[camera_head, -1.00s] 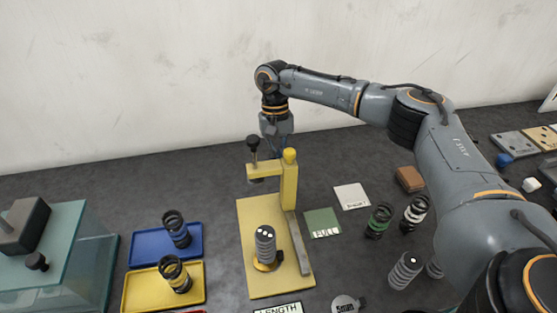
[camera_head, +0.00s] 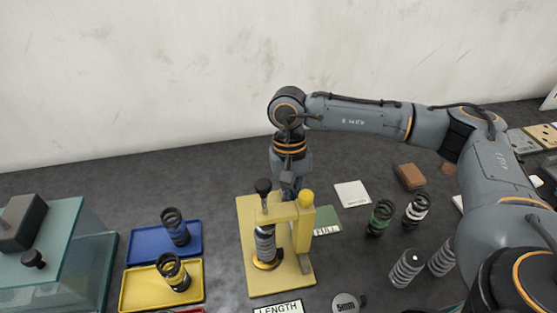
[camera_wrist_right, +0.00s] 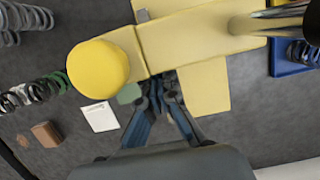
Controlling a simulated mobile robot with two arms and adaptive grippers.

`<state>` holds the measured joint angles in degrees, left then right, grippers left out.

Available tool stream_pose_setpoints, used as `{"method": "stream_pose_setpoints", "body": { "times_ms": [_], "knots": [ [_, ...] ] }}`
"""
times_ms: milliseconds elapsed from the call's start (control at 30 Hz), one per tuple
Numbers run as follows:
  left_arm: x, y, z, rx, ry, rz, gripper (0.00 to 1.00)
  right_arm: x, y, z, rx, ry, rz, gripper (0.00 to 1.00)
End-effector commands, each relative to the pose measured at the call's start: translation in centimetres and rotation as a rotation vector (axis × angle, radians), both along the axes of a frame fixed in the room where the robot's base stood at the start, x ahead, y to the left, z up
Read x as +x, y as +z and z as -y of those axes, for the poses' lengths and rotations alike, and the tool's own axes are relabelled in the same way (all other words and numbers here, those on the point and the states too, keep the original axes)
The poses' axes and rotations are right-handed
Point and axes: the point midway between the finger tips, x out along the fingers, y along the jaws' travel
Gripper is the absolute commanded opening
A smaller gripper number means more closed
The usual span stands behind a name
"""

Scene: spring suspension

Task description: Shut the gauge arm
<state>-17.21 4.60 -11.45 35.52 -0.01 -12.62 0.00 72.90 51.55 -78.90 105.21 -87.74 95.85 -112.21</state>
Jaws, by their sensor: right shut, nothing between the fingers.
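The yellow gauge stands on a yellow base plate (camera_head: 250,285), its post (camera_head: 302,235) topped by a round yellow cap (camera_head: 306,197). The gauge arm (camera_head: 282,213) reaches left from the post, over the grey spring (camera_head: 264,245) standing on the plate, with a black knob (camera_head: 263,186) at its end. Whether it touches the spring I cannot tell. My right gripper is behind the arm, partly hidden in the head view. The right wrist view shows its shut, empty fingertips (camera_wrist_right: 158,88) close to the edge of the gauge arm (camera_wrist_right: 190,45), near the cap (camera_wrist_right: 98,66). My left gripper is not in view.
A blue tray (camera_head: 140,250) and a yellow tray (camera_head: 135,292), each with a dark spring, lie left of the gauge. Several springs stand to the right. A green card (camera_head: 327,221) marked FULL lies close beside the gauge. A glass-like case (camera_head: 65,260) stands far left.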

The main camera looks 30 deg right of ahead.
Motion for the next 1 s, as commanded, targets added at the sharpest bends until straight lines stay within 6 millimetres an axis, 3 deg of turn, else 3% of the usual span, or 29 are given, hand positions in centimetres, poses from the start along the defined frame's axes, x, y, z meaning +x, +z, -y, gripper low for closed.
{"method": "stream_pose_setpoints", "body": {
  "times_ms": [167,567,667,1000],
  "knots": [
    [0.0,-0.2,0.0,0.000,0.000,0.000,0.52,-1.0,0.0,-0.2,-0.001,0.000,-0.001,0.00],
    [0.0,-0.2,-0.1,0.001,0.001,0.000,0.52,-1.0,0.3,-0.2,0.000,0.002,-0.006,0.00],
    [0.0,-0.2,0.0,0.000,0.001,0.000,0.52,-0.7,1.4,-0.2,0.000,0.002,-0.003,0.00],
    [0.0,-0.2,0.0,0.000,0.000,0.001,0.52,1.4,8.2,0.3,0.001,-0.001,0.004,0.00]
  ]
}}
